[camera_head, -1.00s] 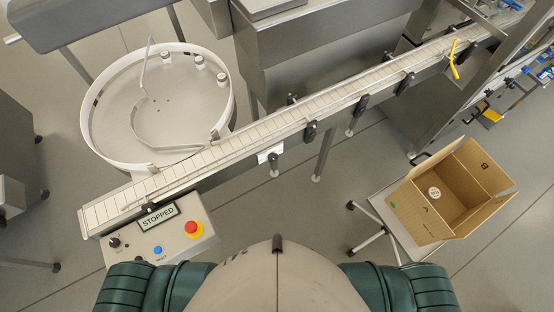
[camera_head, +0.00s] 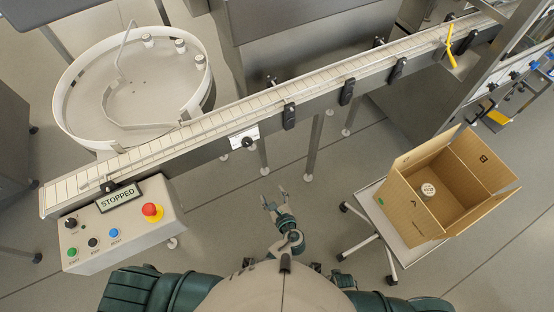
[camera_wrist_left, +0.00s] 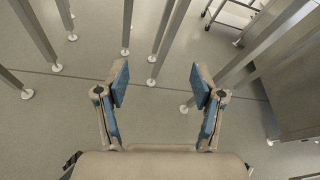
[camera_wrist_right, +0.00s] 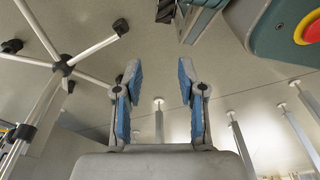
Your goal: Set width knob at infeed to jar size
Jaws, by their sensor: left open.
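A dark round knob (camera_head: 247,142) sits by a small white plate (camera_head: 243,136) on the near side of the conveyor (camera_head: 215,126); I cannot read the plate or any setting. White jars (camera_head: 148,40) stand in the round turntable tray (camera_head: 62,108).
The control box (camera_head: 140,222) has a STOPPED display (camera_head: 118,196), a red emergency button (camera_head: 152,211) and small buttons. An open cardboard box (camera_head: 412,208) with a white-topped item stands on a wheeled stand at right. Conveyor legs stand beyond my left gripper.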

